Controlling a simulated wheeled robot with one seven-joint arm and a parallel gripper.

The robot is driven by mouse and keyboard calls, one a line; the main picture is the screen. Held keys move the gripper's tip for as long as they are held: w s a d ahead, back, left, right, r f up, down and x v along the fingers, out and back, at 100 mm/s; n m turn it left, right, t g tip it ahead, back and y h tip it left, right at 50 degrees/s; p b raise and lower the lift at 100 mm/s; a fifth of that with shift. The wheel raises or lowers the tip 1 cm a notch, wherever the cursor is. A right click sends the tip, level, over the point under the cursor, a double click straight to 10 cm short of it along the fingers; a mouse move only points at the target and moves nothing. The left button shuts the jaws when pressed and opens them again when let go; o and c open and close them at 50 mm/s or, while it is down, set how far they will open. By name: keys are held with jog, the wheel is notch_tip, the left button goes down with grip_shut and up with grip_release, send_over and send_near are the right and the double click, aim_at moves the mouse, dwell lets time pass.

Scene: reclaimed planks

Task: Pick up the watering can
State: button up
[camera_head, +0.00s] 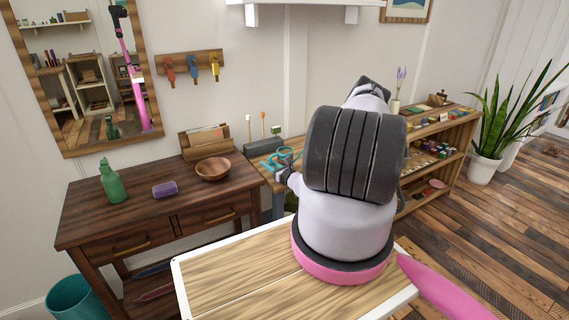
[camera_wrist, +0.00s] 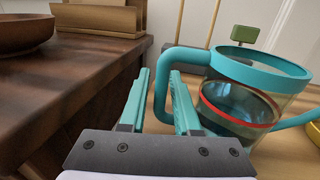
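The watering can (camera_wrist: 240,95) has a clear body with a teal rim, a red band and a teal handle. It stands on a light wooden surface at the right of the wrist view. In the head view only teal parts (camera_head: 287,153) show beside my arm, which hides the rest. My gripper (camera_wrist: 161,75) is open, with teal finger pads. The upright part of the handle shows in the gap between the fingers, close to the right one. A sliver of space shows beside the left finger. I cannot tell whether either finger touches it.
A dark wooden desk (camera_head: 85,213) stands left of my gripper, with a wooden bowl (camera_head: 213,168), a green bottle (camera_head: 112,183) and a purple cylinder (camera_head: 165,189). A wooden holder (camera_head: 205,141) stands at its back. A low shelf (camera_head: 440,142) with small items runs to the right.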

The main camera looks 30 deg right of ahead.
jog(key=shift+x, duration=0.75)
grip_shut()
dwell(0.9)
